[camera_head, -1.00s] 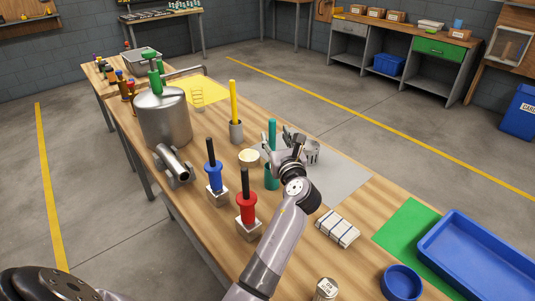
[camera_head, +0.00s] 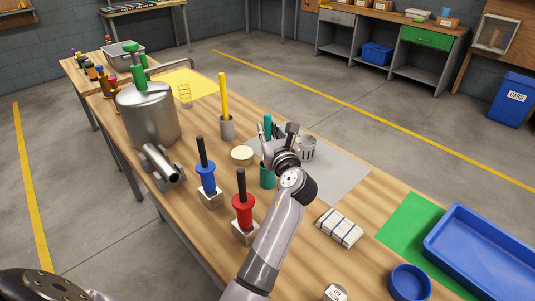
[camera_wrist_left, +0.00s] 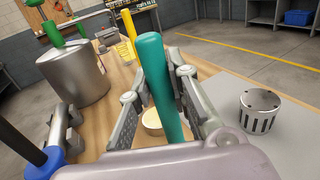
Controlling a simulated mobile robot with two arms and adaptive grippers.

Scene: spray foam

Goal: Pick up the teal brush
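The teal brush (camera_head: 267,126) stands upright with its lower end in a teal cup (camera_head: 267,178) on the wooden table. My left gripper (camera_head: 277,138) is at the handle, above the cup. In the left wrist view the brush (camera_wrist_left: 161,85) rises between the two open fingers of the left gripper (camera_wrist_left: 160,100). The right finger is very close to the handle; whether it touches, I cannot tell. A gap shows on the left finger's side. The gripper hides part of the handle in the head view. My right gripper is not in view.
A slotted metal cup (camera_head: 307,148) stands just right of the gripper on a grey mat (camera_head: 345,180). A round cream lid (camera_head: 242,155), a yellow brush (camera_head: 224,98), and blue (camera_head: 206,180) and red (camera_head: 243,212) handled tools stand to the left. A striped block (camera_head: 340,228) lies in front.

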